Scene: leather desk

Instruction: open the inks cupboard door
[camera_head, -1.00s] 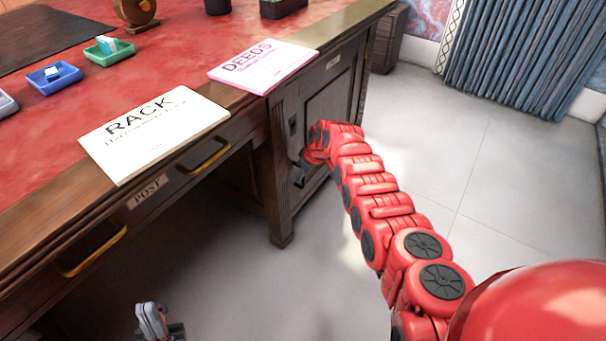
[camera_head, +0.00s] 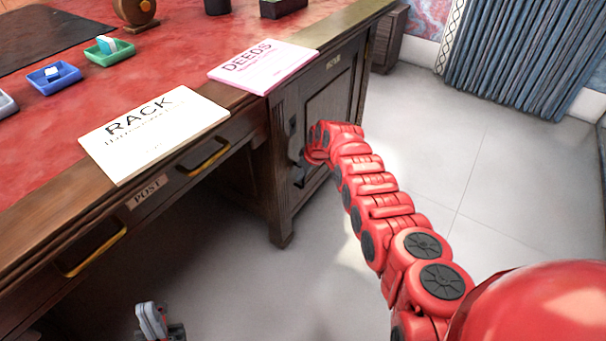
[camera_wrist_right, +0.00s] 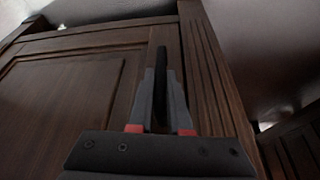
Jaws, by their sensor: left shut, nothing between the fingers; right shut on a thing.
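The cupboard door (camera_head: 328,106) is a dark wood panelled door in the desk's right pedestal. It looks closed; the small label above it is too small to read. My right gripper (camera_head: 301,163) is at the door's left edge, mostly hidden by my red wrist. In the right wrist view, my right gripper (camera_wrist_right: 160,75) is shut on a dark upright handle (camera_wrist_right: 161,58) beside the door's framed panel (camera_wrist_right: 65,95). My left gripper (camera_head: 150,318) is shut and empty, low at the bottom left, away from the cupboard.
The desk top carries a RACK sheet (camera_head: 152,132), a pink DEEDS booklet (camera_head: 262,66) and small trays (camera_head: 55,77). Drawers with brass handles (camera_head: 205,158) are left of the cupboard. The grey floor (camera_head: 480,150) right of the cupboard is clear up to the blue curtain (camera_head: 525,55).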

